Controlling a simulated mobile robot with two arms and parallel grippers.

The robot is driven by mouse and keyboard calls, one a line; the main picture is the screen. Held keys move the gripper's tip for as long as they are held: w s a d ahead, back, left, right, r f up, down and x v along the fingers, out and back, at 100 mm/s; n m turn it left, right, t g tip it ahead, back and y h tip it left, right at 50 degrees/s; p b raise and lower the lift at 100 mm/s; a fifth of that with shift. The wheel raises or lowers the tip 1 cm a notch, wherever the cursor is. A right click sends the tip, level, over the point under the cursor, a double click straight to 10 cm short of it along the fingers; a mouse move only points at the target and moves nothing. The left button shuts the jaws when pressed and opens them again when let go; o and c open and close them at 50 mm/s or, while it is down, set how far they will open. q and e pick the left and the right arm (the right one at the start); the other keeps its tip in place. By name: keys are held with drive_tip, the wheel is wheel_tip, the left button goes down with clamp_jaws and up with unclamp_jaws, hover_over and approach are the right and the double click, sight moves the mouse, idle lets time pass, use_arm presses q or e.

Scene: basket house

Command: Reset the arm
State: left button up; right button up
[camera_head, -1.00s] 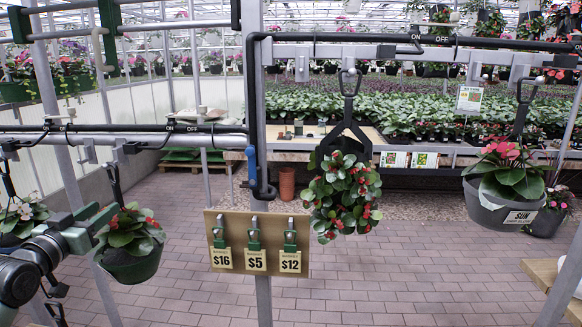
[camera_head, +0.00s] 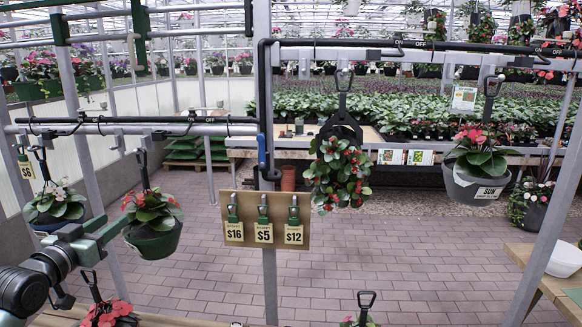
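My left arm comes in from the lower left. Its gripper (camera_head: 108,233) is in front of the hanging green pot (camera_head: 152,242) with red flowers. The two green-grey fingers look spread apart, with nothing seen between them. Whether a finger touches the pot cannot be told from this view. The pot hangs upright from a black hook on the left rail (camera_head: 100,129). My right gripper is not in view.
A post (camera_head: 268,100) carries a price board (camera_head: 265,219). Another pot (camera_head: 52,207) hangs at far left, a flower cluster (camera_head: 336,175) at centre and a grey pot (camera_head: 470,187) at right. A wooden table (camera_head: 540,265) stands lower right. The brick floor in the middle is open.

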use_arm(q)
drive_tip(key=s+d+f+m+g, duration=0.1)
drive_tip(key=s+d+f+g, duration=0.35)
drive_tip(key=f, duration=0.65)
drive_tip(key=s+d+f+m+g, duration=0.1)
drive_tip(key=s+d+f+g, duration=0.1)
drive_tip(key=s+d+f, duration=0.75)
drive_tip(key=s+d+f+g, duration=0.2)
drive_tip(key=s+f, duration=0.3)
drive_tip(key=s, duration=0.3)
drive_tip(key=s+d+f+n+g+y, duration=0.1)
drive_tip(key=s+d+f+g, duration=0.25)
drive_tip(key=s, duration=0.45)
drive_tip(key=s+d+f+g, duration=0.1)
drive_tip(key=s+f+g, duration=0.1)
drive_tip(key=s+f, duration=0.45)
drive_tip(key=s+f+g, duration=0.1)
drive_tip(key=s+f, duration=0.1)
drive_tip(key=f, duration=1.1)
drive_tip(key=s+f, duration=0.3)
drive_tip(key=f, duration=1)
drive_tip(key=s+a+f+g, duration=0.1)
drive_tip(key=s+a+f, duration=0.1)
drive_tip(key=s+f, duration=1.3)
drive_tip(key=shift+s+a+y, duration=0.3)
drive_tip(key=shift+s+a, duration=0.05)
drive_tip(key=shift+s, duration=0.3)
